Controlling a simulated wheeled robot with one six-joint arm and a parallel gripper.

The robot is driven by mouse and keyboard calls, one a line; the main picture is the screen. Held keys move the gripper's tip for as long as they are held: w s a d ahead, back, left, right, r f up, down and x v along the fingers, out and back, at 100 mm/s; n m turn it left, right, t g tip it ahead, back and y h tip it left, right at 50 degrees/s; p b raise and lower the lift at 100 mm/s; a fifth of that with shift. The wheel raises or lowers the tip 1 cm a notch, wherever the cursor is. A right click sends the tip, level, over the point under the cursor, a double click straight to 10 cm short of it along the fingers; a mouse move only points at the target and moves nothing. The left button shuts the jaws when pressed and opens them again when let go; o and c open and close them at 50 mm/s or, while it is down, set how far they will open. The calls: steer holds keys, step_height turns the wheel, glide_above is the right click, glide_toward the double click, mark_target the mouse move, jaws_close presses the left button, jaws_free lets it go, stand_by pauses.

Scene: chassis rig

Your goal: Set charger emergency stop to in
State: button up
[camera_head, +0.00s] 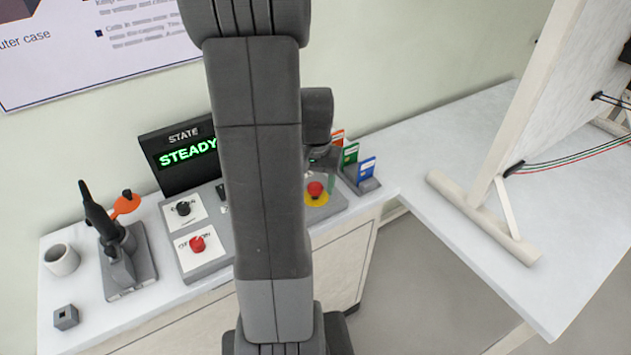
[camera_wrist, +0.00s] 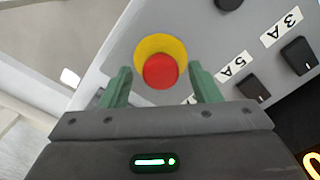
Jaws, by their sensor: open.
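The charger emergency stop is a red mushroom button on a yellow round base. In the head view the red button (camera_head: 315,188) sits at the right end of the grey control panel, just right of my arm. In the wrist view the button (camera_wrist: 161,71) lies ahead of and between the fingertips of my gripper (camera_wrist: 158,85). The green fingers are open, one on each side of the button, with nothing between them that I can see gripped. Whether they touch it cannot be told.
The grey panel (camera_head: 205,262) carries another red knob (camera_head: 197,244) and a black knob (camera_head: 183,208). A display (camera_head: 188,152) reads STEADY. Black switches (camera_wrist: 252,88) labelled 5A and 3A are near the button. Coloured cards (camera_head: 366,168) stand close on the right. A cup (camera_head: 62,260) is far left.

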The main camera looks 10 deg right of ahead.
mark_target(315, 186)
steer(key=shift+c, duration=0.5)
jaws_close()
steer(key=shift+f+b, duration=0.55)
steer(key=shift+f, duration=0.15)
steer(key=shift+r, duration=0.1)
steer(key=shift+o, duration=0.5)
jaws_free()
steer(key=shift+r, duration=0.1)
step_height(315, 186, up, 14)
steer(key=shift+f+p, duration=0.2)
steer(key=shift+p, duration=0.1)
steer(key=shift+f, duration=0.1)
